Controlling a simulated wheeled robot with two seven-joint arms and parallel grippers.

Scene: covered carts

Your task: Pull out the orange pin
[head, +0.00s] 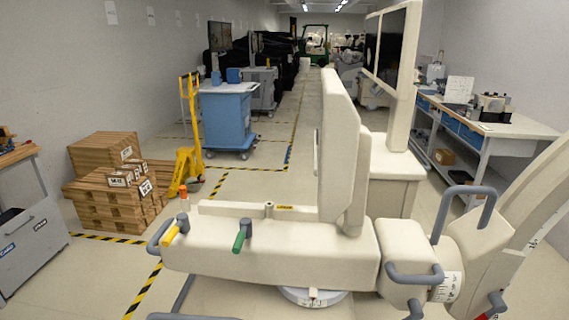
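The orange pin (184,191) shows as a small upright orange cylinder at the left end of a long cream machine body (280,258). It stands just behind a yellow handle (175,231), and its lower part is hard to make out. A green handle (239,242) sits further right on the same body. Neither of my grippers shows in the head view.
Tall cream panels (341,150) rise from the machine and block the view behind. Grey bar handles (468,196) stick out at right. Stacked wooden crates (108,212), a yellow pallet jack (187,165) and a blue cart (228,120) stand behind.

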